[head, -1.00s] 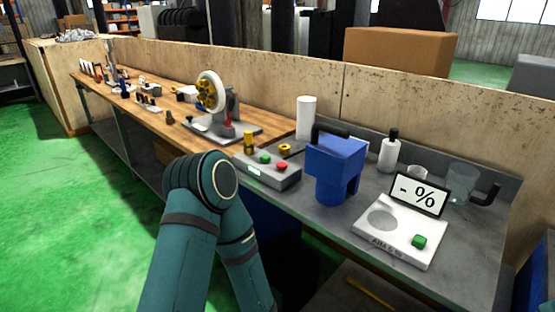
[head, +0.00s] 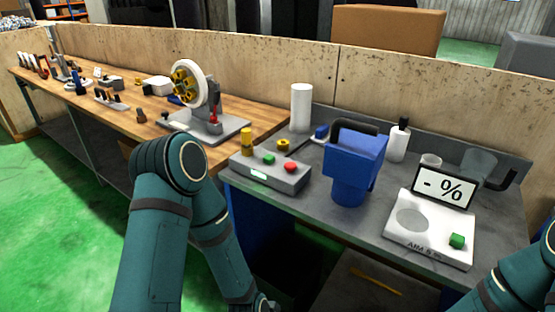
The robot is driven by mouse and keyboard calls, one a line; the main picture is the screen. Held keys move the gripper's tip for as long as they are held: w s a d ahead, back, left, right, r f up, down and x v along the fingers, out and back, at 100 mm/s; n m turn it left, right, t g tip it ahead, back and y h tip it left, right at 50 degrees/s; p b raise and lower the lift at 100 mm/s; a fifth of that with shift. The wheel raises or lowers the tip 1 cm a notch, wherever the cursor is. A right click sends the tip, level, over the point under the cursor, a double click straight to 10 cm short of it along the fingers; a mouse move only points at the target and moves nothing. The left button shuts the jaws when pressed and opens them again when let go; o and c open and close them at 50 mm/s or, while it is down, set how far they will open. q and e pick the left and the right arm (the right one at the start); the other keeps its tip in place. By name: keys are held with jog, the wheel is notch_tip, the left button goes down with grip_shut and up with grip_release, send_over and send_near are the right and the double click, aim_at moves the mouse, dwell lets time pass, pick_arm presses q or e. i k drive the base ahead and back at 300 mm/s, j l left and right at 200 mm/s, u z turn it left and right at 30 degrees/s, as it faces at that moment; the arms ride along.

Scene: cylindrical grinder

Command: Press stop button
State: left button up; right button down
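A grey control box (head: 266,173) stands at the front left of the grey bench top. It carries a red button (head: 290,167), a green button (head: 268,159), a small lit display (head: 258,176) and yellow parts at its back. Which button is the stop button carries no readable label; the red one is on the right. My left arm (head: 170,165) rises in front of and left of the box. Its gripper is not visible. My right arm (head: 520,270) shows at the lower right corner, and its gripper is out of the picture.
A blue jug-like container (head: 352,170) stands right of the box. A white scale (head: 408,248) with a "- %" display and green button lies farther right. A white cylinder (head: 301,107), a white bottle (head: 399,143) and clear cups stand behind. A wheel-like machine (head: 196,90) stands on the wooden bench.

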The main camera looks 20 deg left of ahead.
aim_at(290, 166)
jog(key=i+j, duration=0.1)
jog(key=j, duration=0.35)
jog(key=i+j, duration=0.1)
jog(key=j, duration=0.35)
jog(key=i+j, duration=0.1)
jog(key=j, duration=0.3)
jog(key=i+j, duration=0.1)
jog(key=j, duration=0.35)
